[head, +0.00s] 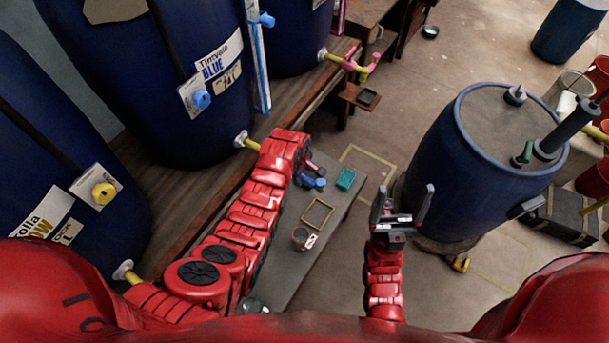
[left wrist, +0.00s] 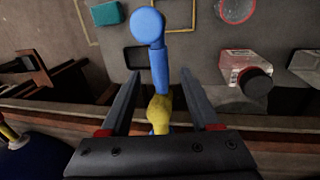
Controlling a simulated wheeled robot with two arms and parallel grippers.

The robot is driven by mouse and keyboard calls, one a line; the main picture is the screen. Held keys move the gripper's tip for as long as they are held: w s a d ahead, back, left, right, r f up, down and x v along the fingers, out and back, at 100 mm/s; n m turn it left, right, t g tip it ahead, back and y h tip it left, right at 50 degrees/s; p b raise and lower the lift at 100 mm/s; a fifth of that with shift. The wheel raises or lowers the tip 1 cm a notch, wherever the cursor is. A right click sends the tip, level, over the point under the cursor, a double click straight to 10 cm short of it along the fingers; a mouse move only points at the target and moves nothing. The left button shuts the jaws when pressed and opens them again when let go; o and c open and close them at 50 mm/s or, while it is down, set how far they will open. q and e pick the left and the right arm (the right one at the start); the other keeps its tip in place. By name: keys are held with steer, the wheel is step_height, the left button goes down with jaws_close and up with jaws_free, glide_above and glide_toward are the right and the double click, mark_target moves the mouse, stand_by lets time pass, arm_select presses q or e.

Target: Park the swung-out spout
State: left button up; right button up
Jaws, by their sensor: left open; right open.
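A blue spout (left wrist: 158,50) with a round blue end sits on a yellow fitting (left wrist: 159,113) in the left wrist view and points out over the grey bench. Its blue end (head: 315,183) shows in the head view beside my left gripper (head: 306,172). In the left wrist view my left gripper (left wrist: 160,98) is open, one finger on each side of the spout, with gaps to both. The head view hides most of the spout behind my left arm. My right gripper (head: 403,203) is open and empty, in front of a large blue drum.
Blue vats (head: 180,80) stand along the wooden shelf at left; a farther one has a pink spout (head: 352,64). The grey bench (head: 275,268) holds a teal block (head: 346,179), a yellow frame (head: 318,216) and a cup (head: 301,237). The blue drum (head: 475,160) stands right.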

mark_target(305, 178)
arm_select(q)
steer(key=shift+w+d+f, duration=0.1)
steer(key=shift+w+f, duration=0.1)
steer(key=shift+f, duration=0.5)
steer(key=shift+w+d+f, duration=0.1)
steer(key=shift+w+f, duration=0.05)
steer(key=shift+f, duration=0.8)
jaws_close()
stand_by(0.5)
